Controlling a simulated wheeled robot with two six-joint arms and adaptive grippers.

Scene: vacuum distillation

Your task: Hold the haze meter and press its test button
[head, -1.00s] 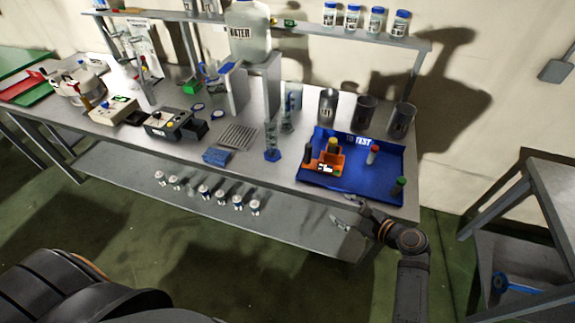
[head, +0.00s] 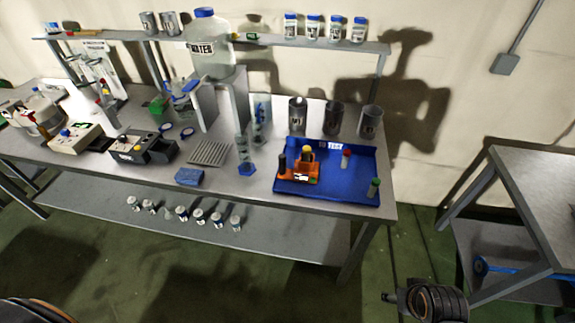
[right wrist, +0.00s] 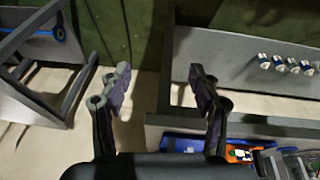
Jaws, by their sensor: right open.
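The haze meter appears to be the orange device (head: 302,172) with a small display, standing in the blue tray (head: 330,190) at the right end of the bench. A dark upright cylinder stands at its left side, and a yellow-topped part rises behind it. A small green spot, maybe its button, shows at its lower right. The orange device also shows at the bottom of the right wrist view (right wrist: 240,153). My right gripper (right wrist: 160,88) is open and empty, apart from the meter. In the head view the right arm is low, in front of and right of the bench. My left gripper is out of frame.
A second table (head: 540,200) is at the right. The floor between is clear.

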